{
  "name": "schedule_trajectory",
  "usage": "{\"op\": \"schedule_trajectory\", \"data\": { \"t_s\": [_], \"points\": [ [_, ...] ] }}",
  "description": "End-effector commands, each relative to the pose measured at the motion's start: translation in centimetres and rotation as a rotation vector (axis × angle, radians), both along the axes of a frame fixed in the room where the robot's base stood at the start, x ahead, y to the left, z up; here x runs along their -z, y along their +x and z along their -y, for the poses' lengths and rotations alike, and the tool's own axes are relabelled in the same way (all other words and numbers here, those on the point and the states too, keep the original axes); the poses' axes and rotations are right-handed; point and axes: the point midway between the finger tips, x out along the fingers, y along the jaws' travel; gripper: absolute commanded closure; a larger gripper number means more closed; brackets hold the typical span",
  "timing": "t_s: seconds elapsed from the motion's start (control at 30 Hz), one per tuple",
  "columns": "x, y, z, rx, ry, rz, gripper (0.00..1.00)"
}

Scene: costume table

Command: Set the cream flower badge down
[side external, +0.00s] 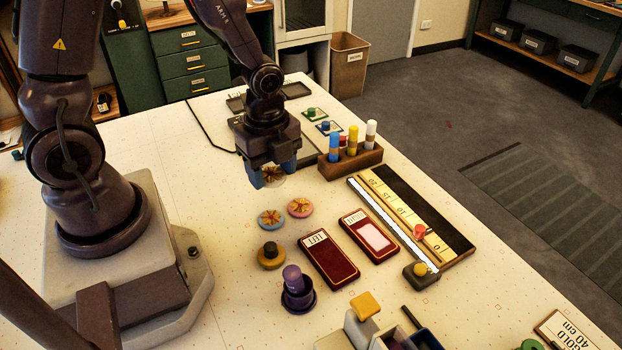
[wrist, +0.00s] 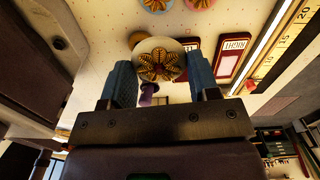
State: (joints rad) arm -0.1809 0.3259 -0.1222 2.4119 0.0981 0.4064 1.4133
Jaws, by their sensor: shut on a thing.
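The cream flower badge (side external: 274,181) is a round disc with a brown and gold flower. My gripper (side external: 270,170) is shut on it, with a blue finger on each side, and holds it above the table. In the wrist view the badge (wrist: 160,47) shows its flower between the fingertips (wrist: 161,80). A blue flower badge (side external: 271,219) and a pink flower badge (side external: 299,207) lie side by side on the table, in front of my gripper in the side view.
Two dark red labelled trays, one plain (side external: 330,262) and one with a pink pad (side external: 371,233), lie to the right. Beyond are a ruler board (side external: 405,213) and a wooden rack of bottles (side external: 349,163). A mustard knobbed thing (side external: 270,259) and a purple stamp (side external: 297,292) stand nearer.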

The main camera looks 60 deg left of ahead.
Motion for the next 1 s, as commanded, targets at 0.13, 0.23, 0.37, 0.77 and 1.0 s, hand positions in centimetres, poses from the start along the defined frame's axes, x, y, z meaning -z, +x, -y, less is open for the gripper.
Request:
{"op": "schedule_trajectory", "data": {
  "t_s": [0.13,0.23,0.37,0.77,1.0],
  "points": [
    [-0.7,0.5,3.9,0.146,-0.005,0.015,0.67],
    [-1.2,0.9,6.7,0.243,-0.006,0.017,0.67],
    [-1.6,1.3,9.0,0.316,-0.005,0.011,0.67],
    [2.1,9.5,11.2,0.308,0.001,-0.004,0.67],
    [6.3,12.9,12.0,0.308,0.002,-0.005,0.67]
  ]
}}
